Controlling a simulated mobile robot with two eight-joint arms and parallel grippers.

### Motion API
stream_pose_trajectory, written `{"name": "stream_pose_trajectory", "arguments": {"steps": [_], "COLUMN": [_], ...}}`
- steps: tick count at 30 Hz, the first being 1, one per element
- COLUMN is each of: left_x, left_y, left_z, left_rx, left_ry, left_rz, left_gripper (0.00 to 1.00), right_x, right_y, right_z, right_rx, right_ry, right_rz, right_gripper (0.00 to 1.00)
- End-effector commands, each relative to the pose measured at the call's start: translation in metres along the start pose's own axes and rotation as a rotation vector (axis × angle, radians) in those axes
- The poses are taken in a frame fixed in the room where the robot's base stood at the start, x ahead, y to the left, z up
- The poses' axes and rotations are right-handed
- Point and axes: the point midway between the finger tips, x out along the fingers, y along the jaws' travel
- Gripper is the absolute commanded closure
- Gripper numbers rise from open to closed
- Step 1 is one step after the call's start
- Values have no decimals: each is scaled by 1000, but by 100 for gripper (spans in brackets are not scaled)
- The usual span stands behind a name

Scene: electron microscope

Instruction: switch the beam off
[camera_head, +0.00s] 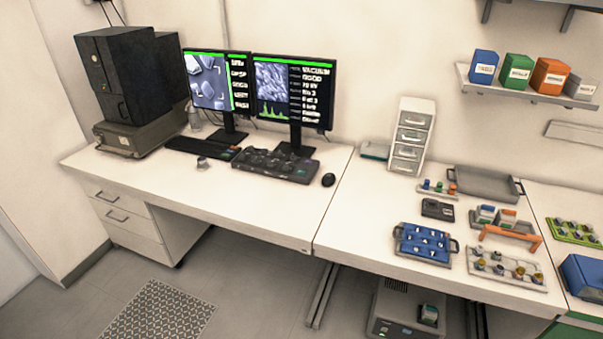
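Two monitors stand at the back of the left desk. The left monitor (216,82) shows a grey picture of angular shapes beside a text column. The right monitor (292,91) shows a grainy picture, a green graph and a list beginning with what looks like "VACUUM". A dark control panel (275,166) with knobs or keys lies in front of them. A black keyboard (203,148) with a few coloured keys lies to its left. A black boxy unit (122,75) stands on a grey base at the far left. I cannot make out a switch labelled for the beam. Neither gripper is in view.
A mouse (328,180) lies right of the panel, and a small metal object (203,163) lies before the keyboard. The desk's front (220,200) is clear. The right bench carries a drawer tower (411,136), a blue tray (424,243) and several small racks.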

Motion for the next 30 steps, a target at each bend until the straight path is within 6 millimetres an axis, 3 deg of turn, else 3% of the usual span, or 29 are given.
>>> {"name": "stream_pose_trajectory", "arguments": {"steps": [1, 7, 30], "left_x": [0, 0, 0], "left_y": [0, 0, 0], "left_z": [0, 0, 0], "left_rx": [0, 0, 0], "left_ry": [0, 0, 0], "left_rz": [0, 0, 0], "left_gripper": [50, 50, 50], "right_x": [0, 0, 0], "right_y": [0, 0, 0], "right_z": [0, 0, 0], "right_rx": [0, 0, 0], "right_ry": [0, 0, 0], "right_rz": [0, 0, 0], "right_gripper": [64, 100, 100]}}
